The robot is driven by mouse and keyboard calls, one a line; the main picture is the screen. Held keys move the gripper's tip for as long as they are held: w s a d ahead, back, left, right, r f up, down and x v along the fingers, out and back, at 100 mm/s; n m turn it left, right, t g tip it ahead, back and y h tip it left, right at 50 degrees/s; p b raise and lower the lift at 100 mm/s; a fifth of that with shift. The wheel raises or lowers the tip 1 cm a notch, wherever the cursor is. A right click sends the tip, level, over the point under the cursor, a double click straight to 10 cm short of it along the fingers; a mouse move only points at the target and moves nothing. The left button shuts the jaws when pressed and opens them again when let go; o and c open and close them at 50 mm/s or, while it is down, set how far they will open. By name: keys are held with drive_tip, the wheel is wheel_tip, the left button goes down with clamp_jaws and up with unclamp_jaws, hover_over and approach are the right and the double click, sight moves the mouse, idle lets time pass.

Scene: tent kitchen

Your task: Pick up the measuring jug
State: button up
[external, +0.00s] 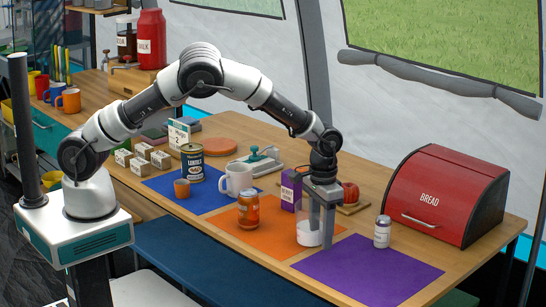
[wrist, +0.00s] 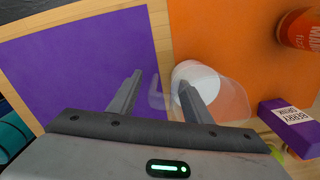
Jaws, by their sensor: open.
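The measuring jug (external: 306,234) is clear, with white at its bottom. It stands upright on the orange mat near the edge by the purple mat. In the wrist view the jug (wrist: 232,96) is right of centre, with its clear handle pointing left. My gripper (external: 321,236) is open and pointing down at the jug's right side. In the wrist view my gripper (wrist: 160,82) has one finger left of the handle and the other overlapping the jug's wall, so the handle lies between them. I cannot tell whether that finger is inside the jug. Part of the jug is hidden behind it.
A purple drink carton (external: 291,190) stands close behind the jug. A red bread box (external: 450,196) is at the right. The purple mat (external: 365,272) is clear.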

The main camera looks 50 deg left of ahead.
drive_tip(key=shift+f, duration=0.3)
drive_tip(key=c, duration=1.1)
drive_tip(key=shift+s, duration=0.1)
clamp_jaws()
drive_tip(key=shift+d+r, duration=0.1)
drive_tip(key=shift+r, duration=0.05)
drive_tip(key=shift+r+p, duration=1.1)
drive_tip(key=shift+r, duration=3.8)
